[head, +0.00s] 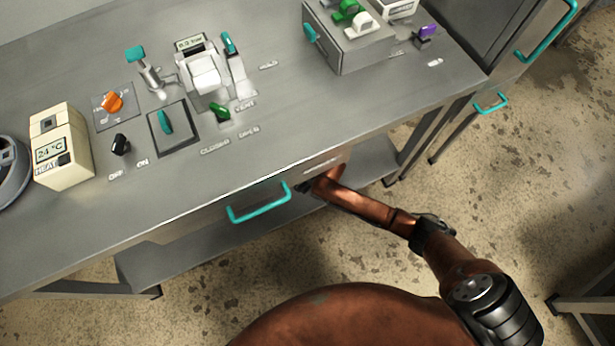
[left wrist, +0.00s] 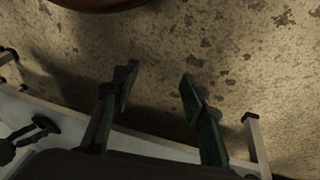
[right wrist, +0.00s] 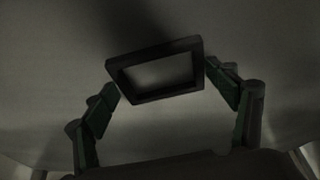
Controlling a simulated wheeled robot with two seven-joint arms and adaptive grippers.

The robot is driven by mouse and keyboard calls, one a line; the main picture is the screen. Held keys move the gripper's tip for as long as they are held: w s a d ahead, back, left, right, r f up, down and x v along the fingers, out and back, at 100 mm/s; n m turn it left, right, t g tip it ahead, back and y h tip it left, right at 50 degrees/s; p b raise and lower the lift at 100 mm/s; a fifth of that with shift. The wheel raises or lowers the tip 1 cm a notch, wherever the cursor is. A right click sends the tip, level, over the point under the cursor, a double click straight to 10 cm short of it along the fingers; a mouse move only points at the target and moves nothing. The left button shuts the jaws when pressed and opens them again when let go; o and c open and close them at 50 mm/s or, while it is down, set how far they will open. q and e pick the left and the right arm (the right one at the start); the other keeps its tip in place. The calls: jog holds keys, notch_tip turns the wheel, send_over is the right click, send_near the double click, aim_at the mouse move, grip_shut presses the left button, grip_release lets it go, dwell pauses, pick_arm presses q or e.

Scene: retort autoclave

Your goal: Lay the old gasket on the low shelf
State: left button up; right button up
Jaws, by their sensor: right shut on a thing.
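The old gasket (right wrist: 130,95) is a black rectangular ring in the right wrist view, tilted slightly. My right gripper (right wrist: 163,80) is shut on it, with a fingertip at each side edge. In the head view my right arm reaches under the bench's front edge, where the gripper and gasket are mostly hidden. The low shelf (head: 185,248) is a grey board beneath the bench, partly covered by the bench top. A plain grey surface fills the right wrist view behind the gasket; I cannot tell the gap to it. My left gripper (left wrist: 160,80) is open and empty above the floor.
The bench top (head: 290,130) carries a cream heater box (head: 62,150), switches, levers and a grey box (head: 350,45). A drawer with a teal handle (head: 260,208) is at the bench front, close to my right arm. Bench legs stand at both sides of the shelf.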

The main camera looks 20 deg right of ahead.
jog(key=o, duration=1.1)
jog(key=shift+r, duration=0.25)
jog(key=p+v, duration=0.3)
jog(key=v, duration=0.2)
jog(key=shift+r+p, duration=0.2)
jog(key=shift+p, duration=0.15)
jog(key=shift+s+d+r+p, duration=0.1)
jog(key=shift+s+r+p, duration=0.1)
jog(key=shift+r+p, duration=0.3)
jog(key=shift+s+r, duration=0.2)
jog(key=shift+r, duration=0.2)
pick_arm(q)
jog(key=s+a+r+g+y, duration=0.1)
jog(key=s+a+r+g, duration=0.2)
jog(key=s+a+r, duration=0.2)
jog(key=shift+s+a+y, duration=0.2)
jog(key=shift+s+y, duration=0.1)
jog(key=shift+s, duration=0.6)
pick_arm(e)
jog(key=shift+f, duration=0.1)
